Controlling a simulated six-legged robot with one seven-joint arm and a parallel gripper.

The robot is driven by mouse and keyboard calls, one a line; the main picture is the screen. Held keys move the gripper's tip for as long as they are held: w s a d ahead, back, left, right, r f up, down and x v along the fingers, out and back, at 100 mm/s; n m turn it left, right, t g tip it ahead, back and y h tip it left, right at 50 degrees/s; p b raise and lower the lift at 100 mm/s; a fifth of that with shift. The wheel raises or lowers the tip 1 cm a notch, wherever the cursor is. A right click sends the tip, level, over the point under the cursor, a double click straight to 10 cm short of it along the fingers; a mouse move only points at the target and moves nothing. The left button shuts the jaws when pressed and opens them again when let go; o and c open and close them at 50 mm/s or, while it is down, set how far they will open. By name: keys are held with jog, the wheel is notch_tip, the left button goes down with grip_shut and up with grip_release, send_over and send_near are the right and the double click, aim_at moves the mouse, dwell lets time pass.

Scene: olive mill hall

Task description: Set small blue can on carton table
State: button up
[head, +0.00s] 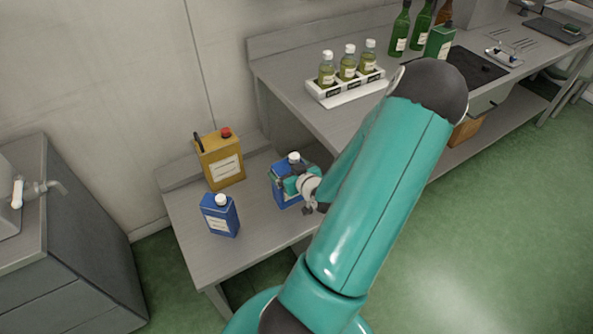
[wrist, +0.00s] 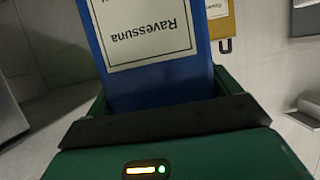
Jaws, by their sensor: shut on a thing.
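My gripper (head: 297,186) is shut on a blue can (head: 286,170) with a white cap. The can is at the right part of a low grey table (head: 192,240); I cannot tell whether its base touches the top. In the wrist view the held can (wrist: 150,75) fills the jaws, its label reading "Ravessuna" upside down. A second blue can (head: 220,215) with a white cap stands free at the table's front left. The two look similar in size, so I cannot tell which is the small one. No table is clearly marked as the carton table.
A yellow can (head: 220,160) with a red cap stands behind the free blue can. A higher bench (head: 290,85) to the right holds a white rack (head: 345,90) with three small bottles, and green bottles (head: 400,30) further back. A grey cabinet (head: 75,250) with a tap stands left.

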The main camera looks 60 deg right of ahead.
jog(key=w+f, duration=0.8)
jog(key=f, duration=0.2)
jog(key=shift+w+a+f, duration=0.25)
jog(key=shift+w+a, duration=0.1)
jog(key=shift+f, duration=0.1)
jog(key=o, duration=1.8)
jog(key=shift+s+f, duration=0.1)
jog(key=v, duration=1.2)
